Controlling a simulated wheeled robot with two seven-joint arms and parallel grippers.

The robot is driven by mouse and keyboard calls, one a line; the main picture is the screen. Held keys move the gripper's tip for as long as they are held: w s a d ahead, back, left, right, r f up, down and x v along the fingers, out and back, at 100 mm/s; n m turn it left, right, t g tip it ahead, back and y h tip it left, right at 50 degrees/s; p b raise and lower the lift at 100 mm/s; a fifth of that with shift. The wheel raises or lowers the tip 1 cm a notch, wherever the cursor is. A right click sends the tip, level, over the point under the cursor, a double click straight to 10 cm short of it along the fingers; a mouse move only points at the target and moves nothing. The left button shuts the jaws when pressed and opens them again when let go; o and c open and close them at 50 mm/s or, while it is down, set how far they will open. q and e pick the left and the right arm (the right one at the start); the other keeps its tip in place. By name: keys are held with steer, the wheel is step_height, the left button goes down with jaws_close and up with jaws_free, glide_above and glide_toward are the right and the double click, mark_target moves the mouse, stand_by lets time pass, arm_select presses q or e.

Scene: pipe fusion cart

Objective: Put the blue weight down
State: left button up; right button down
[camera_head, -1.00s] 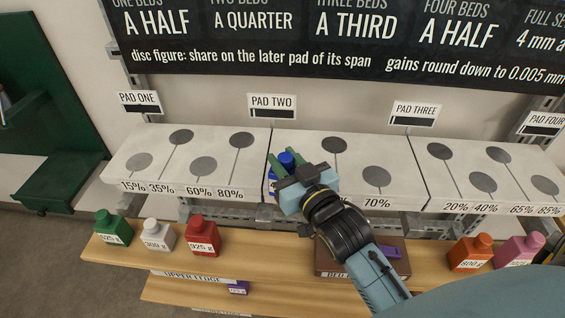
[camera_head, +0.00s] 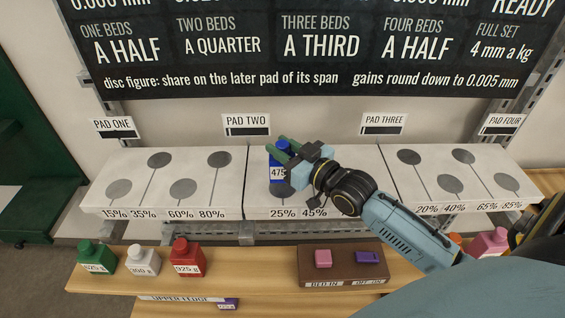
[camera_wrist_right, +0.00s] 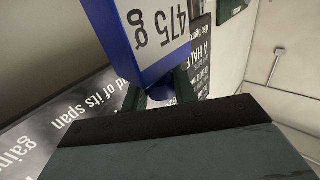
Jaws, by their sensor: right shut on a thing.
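The blue weight (camera_head: 278,170), labelled 475, is upright at the left part of the long white middle bed. My right gripper (camera_head: 285,149) is shut on its neck, with the arm reaching in from the right. In the right wrist view the blue weight (camera_wrist_right: 158,35) shows its 475 g label upside down, with the green fingers around its neck. A grey disc (camera_head: 286,192) shows just below the weight, above the 25% label. I cannot tell whether the weight touches the bed. My left gripper is not in view.
The bed under PAD ONE (camera_head: 135,190) has bare discs, as does the right-hand bed (camera_head: 470,178). Green (camera_head: 96,258), white (camera_head: 142,262) and red (camera_head: 187,258) weights stand on the wooden ledge. A brown box (camera_head: 343,272) there has pink and purple buttons.

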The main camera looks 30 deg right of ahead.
steer(key=shift+f, duration=1.75)
steer(key=shift+f+b, duration=0.15)
steer(key=shift+b, duration=0.15)
steer(key=c, duration=1.1)
jaws_free()
steer(key=shift+f, duration=0.1)
steer(key=shift+s, duration=0.2)
steer(key=v, duration=1.1)
steer(key=shift+s, duration=0.35)
